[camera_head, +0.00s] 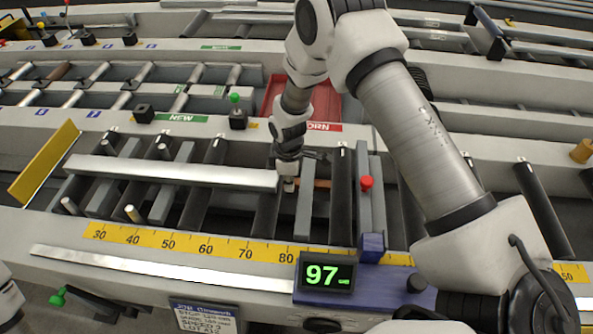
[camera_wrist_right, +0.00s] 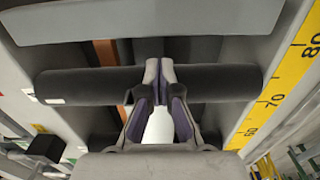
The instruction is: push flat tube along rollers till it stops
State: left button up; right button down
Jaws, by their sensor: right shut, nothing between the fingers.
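The flat tube (camera_head: 175,171) is a long pale silver bar lying lengthwise over the dark rollers in the head view. Its right end is near the 70 to 80 part of the yellow scale (camera_head: 200,246). My right gripper (camera_head: 288,180) is shut and empty, pointing down at the tube's right end; I cannot tell whether it touches. In the right wrist view the shut fingertips (camera_wrist_right: 160,70) are over a dark roller (camera_wrist_right: 90,85), and a pale strip of the tube (camera_wrist_right: 160,126) shows between the finger linkages. My left gripper is not in view.
A grey stop bar (camera_head: 371,215) with a red knob (camera_head: 366,183) crosses the rollers right of the gripper, apart from the tube. A display (camera_head: 326,274) reads 97. A red tray (camera_head: 272,95) is behind, and a yellow plate (camera_head: 45,163) stands at the left.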

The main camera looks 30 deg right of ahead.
aim_at(247, 181)
jog(key=shift+w+a, duration=0.5)
jog(key=shift+a, duration=0.4)
jog(key=w+a, duration=0.1)
jog(key=a, duration=0.1)
jog(key=w+a+b, duration=0.1)
jog(key=w+a, duration=0.1)
jog(key=a, duration=0.1)
jog(key=w+a+b, duration=0.1)
jog(key=w+a, duration=0.1)
jog(key=shift+w+a, duration=0.2)
jog(key=shift+w, duration=0.05)
jog(key=shift+w+a+r, duration=0.1)
jog(key=shift+w+a, duration=0.05)
jog(key=shift+a, duration=0.05)
jog(key=shift+d+r, duration=0.1)
jog(key=shift+d, duration=0.05)
